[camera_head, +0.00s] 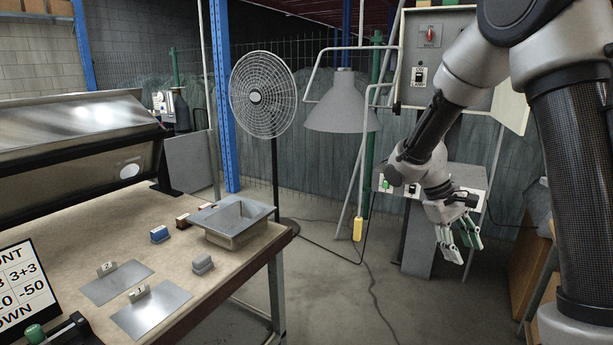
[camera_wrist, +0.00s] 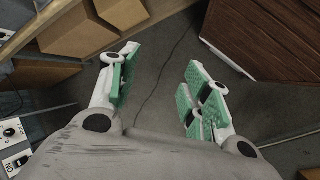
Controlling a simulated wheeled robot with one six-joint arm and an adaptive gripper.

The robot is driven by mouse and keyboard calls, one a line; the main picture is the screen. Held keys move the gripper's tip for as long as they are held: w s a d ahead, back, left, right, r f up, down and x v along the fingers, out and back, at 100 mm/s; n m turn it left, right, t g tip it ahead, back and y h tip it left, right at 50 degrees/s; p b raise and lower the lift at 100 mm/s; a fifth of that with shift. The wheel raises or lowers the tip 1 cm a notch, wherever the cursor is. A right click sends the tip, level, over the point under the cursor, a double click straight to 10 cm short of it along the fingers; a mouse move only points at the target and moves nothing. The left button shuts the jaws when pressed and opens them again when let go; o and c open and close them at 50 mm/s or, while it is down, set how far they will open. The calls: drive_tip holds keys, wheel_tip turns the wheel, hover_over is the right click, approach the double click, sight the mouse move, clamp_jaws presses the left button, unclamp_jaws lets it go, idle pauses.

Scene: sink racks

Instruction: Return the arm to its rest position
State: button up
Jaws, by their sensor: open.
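My gripper (camera_head: 459,245) hangs at the right in the head view, clear of the table and pointing down over the floor. Its green-padded fingers are apart, with nothing between them. In the wrist view my gripper (camera_wrist: 160,90) also shows its two fingers spread wide, with only bare floor and a dark cable between them. My arm is bent, reaching from the upper right down to the gripper.
The table (camera_head: 215,290) at the left bears a grey sink (camera_head: 232,218), blue block (camera_head: 159,234), grey block (camera_head: 202,264) and metal plates. A control box (camera_head: 432,60) stands behind my arm; a fan (camera_head: 263,92) stands further left. Cardboard boxes (camera_wrist: 75,35) are near the gripper.

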drive_tip(key=s+r+m+t+y, duration=0.2)
drive_tip(key=s+r+t, duration=0.1)
drive_tip(key=s+r, duration=0.4)
drive_tip(key=s+r+m+t+y, duration=0.1)
drive_tip(key=s+r+t+y, duration=0.2)
drive_tip(key=s+r, duration=0.5)
drive_tip(key=s+t, duration=0.1)
drive_tip(key=s, duration=0.4)
drive_tip(key=shift+s+a+r+m, duration=0.15)
drive_tip(key=shift+a+r+m, duration=0.1)
drive_tip(key=shift+a+m, duration=0.15)
drive_tip(key=shift+o, duration=0.4)
